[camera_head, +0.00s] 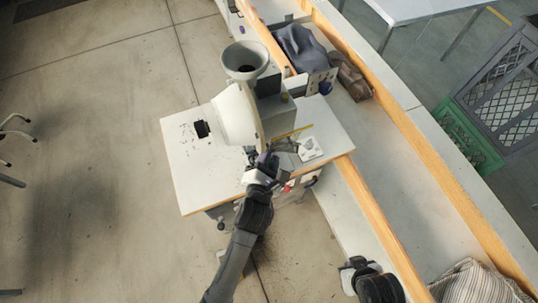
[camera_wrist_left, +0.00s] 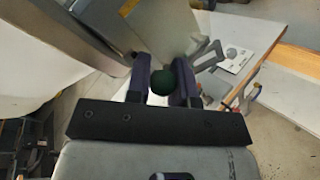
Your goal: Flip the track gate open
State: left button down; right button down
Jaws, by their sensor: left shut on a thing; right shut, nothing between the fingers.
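The eyelet press stands on a small white-topped table, with its grey funnel hopper (camera_head: 246,62) on top and its pale rounded housing (camera_head: 234,113) below. My left gripper (camera_head: 262,163) is at the front of the press. In the left wrist view a dark green round knob (camera_wrist_left: 162,82) sits between the fingers of that gripper (camera_wrist_left: 163,88), which are shut on it. A grey bracket (camera_wrist_left: 209,56) shows just beyond the fingers. The track gate cannot be told apart clearly, and the knob's attachment is hidden. My right gripper (camera_head: 352,270) is low at the right, shut and empty.
A white plate (camera_head: 310,148) lies right of the press. A long wood-edged bench (camera_head: 375,115) runs along the right, holding a dark blue-grey bag (camera_head: 300,47). A striped cloth (camera_head: 478,284) lies at the lower right.

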pick_arm(q)
jog(key=c, duration=1.1)
grip_release()
jog(key=shift+c, duration=0.2)
jog(key=b+v, duration=0.3)
jog(key=v, duration=1.1)
jog(key=shift+w+r, duration=0.1)
